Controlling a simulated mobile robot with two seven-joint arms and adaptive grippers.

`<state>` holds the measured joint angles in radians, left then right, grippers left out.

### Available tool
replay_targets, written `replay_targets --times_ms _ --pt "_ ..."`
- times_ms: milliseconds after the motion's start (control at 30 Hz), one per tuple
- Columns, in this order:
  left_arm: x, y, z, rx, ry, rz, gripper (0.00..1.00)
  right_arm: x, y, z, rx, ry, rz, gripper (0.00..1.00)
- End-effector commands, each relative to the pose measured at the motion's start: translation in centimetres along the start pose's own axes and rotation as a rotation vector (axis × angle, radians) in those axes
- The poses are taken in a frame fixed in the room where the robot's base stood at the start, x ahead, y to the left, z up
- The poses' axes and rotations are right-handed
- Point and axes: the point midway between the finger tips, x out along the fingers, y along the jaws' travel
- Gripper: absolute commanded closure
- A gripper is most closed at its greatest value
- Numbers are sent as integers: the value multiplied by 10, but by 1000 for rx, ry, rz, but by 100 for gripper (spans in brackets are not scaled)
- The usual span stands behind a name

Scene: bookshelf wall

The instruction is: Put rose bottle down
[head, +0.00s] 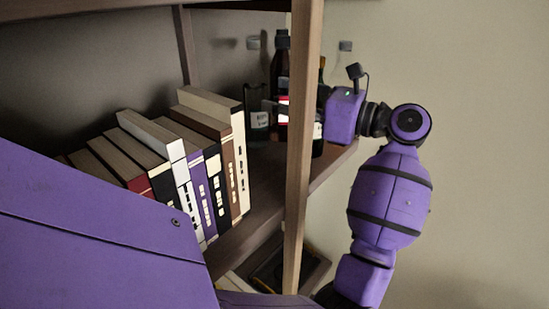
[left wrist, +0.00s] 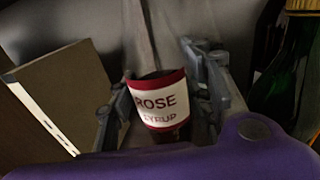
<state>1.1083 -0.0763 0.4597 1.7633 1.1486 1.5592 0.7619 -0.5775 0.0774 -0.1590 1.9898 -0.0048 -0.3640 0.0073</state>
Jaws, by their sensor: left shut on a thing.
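The rose bottle (head: 281,66) is dark with a red and white label, upright in the shelf bay behind the wooden post. In the left wrist view its label (left wrist: 160,103) reads ROSE SYRUP. My left gripper (head: 284,107) is shut on it, with one finger on each side of the label in the left wrist view (left wrist: 152,100). The post hides part of the gripper. I cannot tell whether the bottle's base touches the shelf board (head: 262,190). My right gripper is not in view.
A green bottle (left wrist: 283,80) is at the right in the wrist view. A row of books (head: 210,165) fills the shelf's left part. The wooden post (head: 301,190) stands at the shelf front.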

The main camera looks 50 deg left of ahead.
Motion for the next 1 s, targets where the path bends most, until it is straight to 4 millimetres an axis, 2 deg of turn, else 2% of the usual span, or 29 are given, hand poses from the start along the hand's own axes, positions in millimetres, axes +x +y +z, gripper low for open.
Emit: replay_targets --times_ms 200,467,667,1000 --pt "0 1 -38 4 -3 1 100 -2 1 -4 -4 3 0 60" --pt "0 0 -61 2 -2 -1 100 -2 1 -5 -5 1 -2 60" --pt "0 1 -88 2 -2 0 100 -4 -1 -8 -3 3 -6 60" --pt "0 0 -94 1 -2 0 100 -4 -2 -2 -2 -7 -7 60"
